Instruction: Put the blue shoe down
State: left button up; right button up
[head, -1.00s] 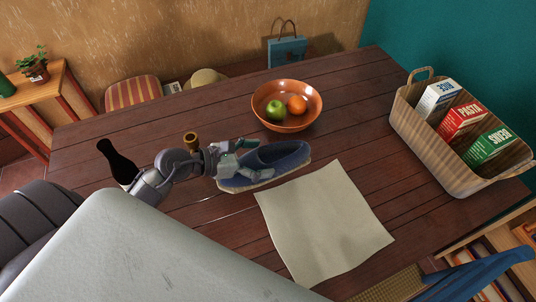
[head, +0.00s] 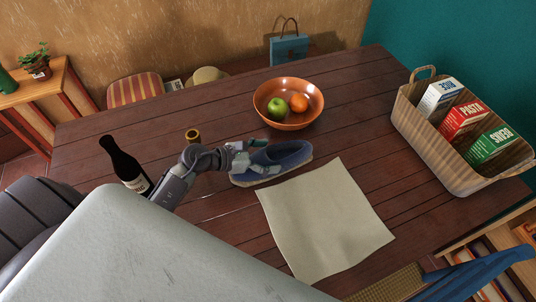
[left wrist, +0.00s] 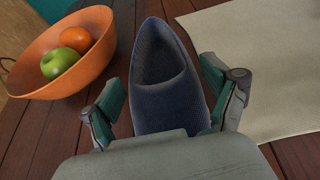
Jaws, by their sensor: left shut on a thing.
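My left gripper (head: 252,157) is shut on the shoe's left end, one finger on each side. In the left wrist view the shoe (left wrist: 168,100) lies between the fingers (left wrist: 162,98), its dark opening facing up. My right gripper is not in view.
A beige cloth (head: 325,220) lies right of the shoe. An orange bowl (head: 288,122) with a green apple and an orange stands behind it. A dark bottle (head: 122,160) and a small brass-coloured object (head: 192,136) stand left. A basket of boxes (head: 440,140) is at the right.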

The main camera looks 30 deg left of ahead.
pick_arm(q)
jog(key=o, duration=0.8)
jog(key=shift+f, duration=0.15)
jog(key=shift+o, duration=1.2)
